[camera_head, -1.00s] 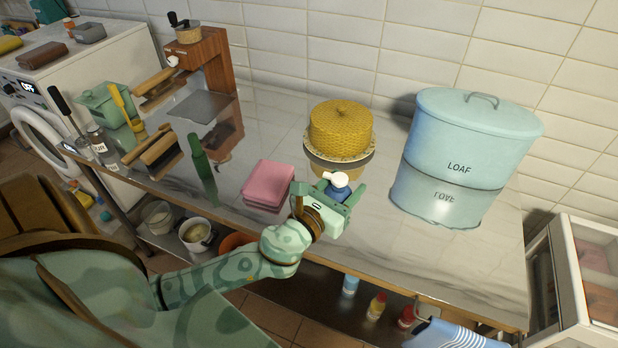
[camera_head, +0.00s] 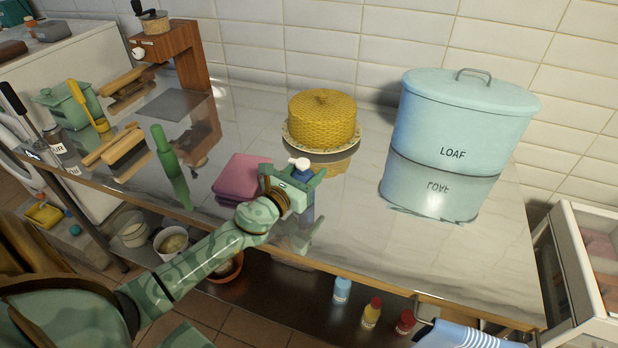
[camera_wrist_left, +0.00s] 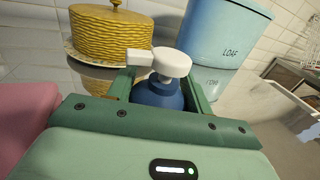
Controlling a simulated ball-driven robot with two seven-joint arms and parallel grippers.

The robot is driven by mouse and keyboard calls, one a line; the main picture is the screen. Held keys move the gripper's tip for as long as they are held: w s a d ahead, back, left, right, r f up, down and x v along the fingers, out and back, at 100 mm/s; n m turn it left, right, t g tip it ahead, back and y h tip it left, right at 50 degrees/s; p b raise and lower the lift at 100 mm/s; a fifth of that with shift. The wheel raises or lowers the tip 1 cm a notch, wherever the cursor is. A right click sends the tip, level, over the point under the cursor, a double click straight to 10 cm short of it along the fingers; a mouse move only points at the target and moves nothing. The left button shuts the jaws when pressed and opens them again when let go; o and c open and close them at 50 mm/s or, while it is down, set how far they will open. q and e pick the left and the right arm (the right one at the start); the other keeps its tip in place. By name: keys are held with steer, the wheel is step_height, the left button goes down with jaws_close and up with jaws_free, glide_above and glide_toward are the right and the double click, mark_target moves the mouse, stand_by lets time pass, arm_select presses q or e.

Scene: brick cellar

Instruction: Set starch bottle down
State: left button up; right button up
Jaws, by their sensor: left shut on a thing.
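The starch bottle, blue with a white pump top (camera_head: 299,162), is held upright or nearly so in my left gripper (camera_head: 300,183). The gripper is shut around its upper body, over the front part of the marble counter (camera_head: 350,245). In the left wrist view the blue bottle (camera_wrist_left: 158,94) sits between the two green fingers, its white nozzle pointing left. The gripper hides much of the bottle, and I cannot tell whether its base touches the counter. My right gripper is not in view.
Pink folded cloths (camera_head: 240,177) lie just left of the gripper. A yellow woven cake cover (camera_head: 322,118) on a plate stands behind it. A blue LOAF bin (camera_head: 460,120) stands to the right. A green rolling pin or bottle (camera_head: 165,150) is further left. Counter between gripper and bin is clear.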

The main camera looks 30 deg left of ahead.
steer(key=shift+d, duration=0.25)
arm_select(q)
steer(key=shift+f, duration=0.2)
steer(key=o, duration=1.1)
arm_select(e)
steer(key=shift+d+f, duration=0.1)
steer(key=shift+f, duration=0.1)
arm_select(q)
steer(key=shift+r, duration=0.1)
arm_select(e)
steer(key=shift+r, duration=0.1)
arm_select(q)
steer(key=shift+s+r, duration=0.1)
steer(key=shift+s, duration=0.05)
steer(key=s+b, duration=0.1)
steer(key=s, duration=1)
steer(key=shift+s+a, duration=0.1)
steer(key=shift+a, duration=0.05)
steer(key=shift+s, duration=0.25)
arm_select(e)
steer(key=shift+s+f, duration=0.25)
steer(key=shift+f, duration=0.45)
